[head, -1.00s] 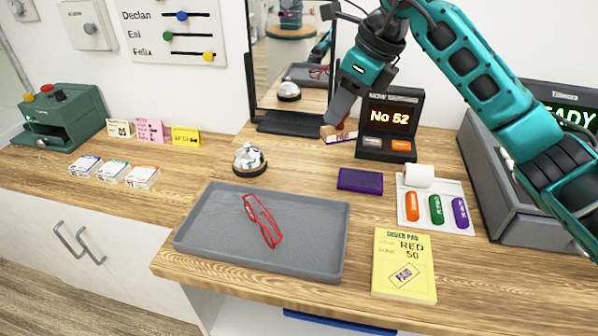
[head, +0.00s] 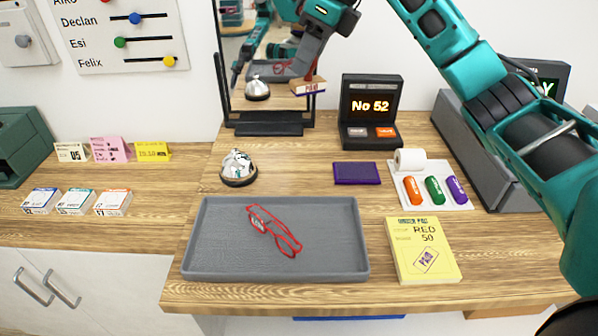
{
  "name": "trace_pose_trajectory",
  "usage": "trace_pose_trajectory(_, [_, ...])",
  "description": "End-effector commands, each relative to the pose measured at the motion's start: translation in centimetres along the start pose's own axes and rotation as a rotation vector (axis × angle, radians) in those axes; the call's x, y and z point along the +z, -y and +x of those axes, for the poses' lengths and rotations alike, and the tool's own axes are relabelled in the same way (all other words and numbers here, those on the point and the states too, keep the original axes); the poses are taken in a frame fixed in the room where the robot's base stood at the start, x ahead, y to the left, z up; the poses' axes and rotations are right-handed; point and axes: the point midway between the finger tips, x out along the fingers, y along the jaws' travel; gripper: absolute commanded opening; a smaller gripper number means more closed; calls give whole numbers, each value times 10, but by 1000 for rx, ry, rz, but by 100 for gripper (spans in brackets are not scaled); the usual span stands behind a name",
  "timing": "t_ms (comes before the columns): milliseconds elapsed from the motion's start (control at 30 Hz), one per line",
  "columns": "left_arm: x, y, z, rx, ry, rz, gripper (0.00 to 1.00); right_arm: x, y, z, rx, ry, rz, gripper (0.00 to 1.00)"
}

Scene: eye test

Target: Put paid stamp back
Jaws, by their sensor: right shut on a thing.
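The paid stamp (head: 308,87) has a wooden block with a purple-lettered label and a red handle, mostly hidden by the fingers. My right gripper (head: 307,72) is shut on its handle. It holds the stamp upright in the air, in front of the mirror's right edge and left of the number display. A purple ink pad (head: 357,173) lies on the counter below and to the right. A yellow order pad (head: 423,232) at the front right bears a purple PAID print. My left gripper is not in view.
A mirror (head: 270,129) and the "No 52" display (head: 371,98) stand at the back. A bell (head: 238,169), a grey tray (head: 210,238) with red glasses (head: 275,231), and a white holder (head: 411,167) with coloured pieces stand nearer. The counter between bell and ink pad is clear.

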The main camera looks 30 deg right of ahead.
Motion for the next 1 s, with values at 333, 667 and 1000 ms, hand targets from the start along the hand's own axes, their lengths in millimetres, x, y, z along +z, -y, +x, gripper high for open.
trace_pose_trajectory(333, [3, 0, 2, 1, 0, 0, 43, -29, 0, 68, 4, -5, 3, 13])
trace_pose_trajectory(667, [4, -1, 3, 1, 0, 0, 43, -57, 0, 135, 1, -2, 1, 13])
trace_pose_trajectory(1000, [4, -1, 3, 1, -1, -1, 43, -69, 0, 164, 2, -1, 2, 13])
